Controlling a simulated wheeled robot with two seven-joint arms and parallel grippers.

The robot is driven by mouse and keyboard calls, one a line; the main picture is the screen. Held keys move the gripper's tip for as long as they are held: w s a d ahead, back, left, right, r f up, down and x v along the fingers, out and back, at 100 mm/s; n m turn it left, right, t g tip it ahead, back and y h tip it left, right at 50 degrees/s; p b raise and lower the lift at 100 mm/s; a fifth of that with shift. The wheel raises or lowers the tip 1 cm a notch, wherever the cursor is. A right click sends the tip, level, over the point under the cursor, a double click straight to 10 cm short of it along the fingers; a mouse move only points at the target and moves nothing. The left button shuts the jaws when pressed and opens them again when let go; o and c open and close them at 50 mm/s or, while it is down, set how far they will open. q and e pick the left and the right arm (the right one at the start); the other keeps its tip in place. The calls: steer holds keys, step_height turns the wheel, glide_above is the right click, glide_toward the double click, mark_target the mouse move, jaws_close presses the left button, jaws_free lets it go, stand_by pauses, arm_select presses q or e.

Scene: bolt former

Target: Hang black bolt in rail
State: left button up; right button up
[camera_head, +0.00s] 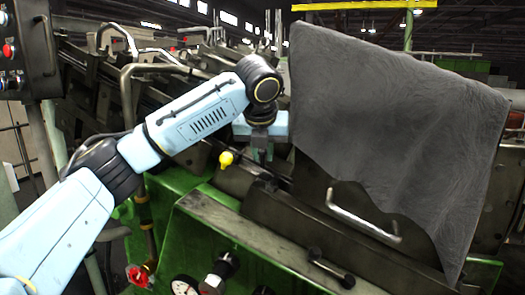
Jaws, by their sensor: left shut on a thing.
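My left gripper (262,158) points down over the middle of the machine, just left of the grey cloth. It is shut on a small dark thing, which looks like the black bolt (267,178); its outline is hard to tell from the dark metal behind. A dark sloping metal channel, seemingly the rail (283,184), runs down to the right just under the gripper. I cannot tell whether the bolt touches the rail. My right gripper is not in view.
A grey cloth (395,125) drapes over the machine close to the right of my gripper. A yellow knob (226,159) stands close to its left. A metal handle (362,219) and green housing (215,235) lie below. A control box (25,45) stands upper left.

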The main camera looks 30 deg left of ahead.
arm_select(q)
steer(key=o, duration=0.9)
steer(key=shift+s+f, duration=0.1)
steer(key=shift+f, duration=0.05)
steer(key=o, duration=0.4)
steer(key=shift+d+f, duration=0.1)
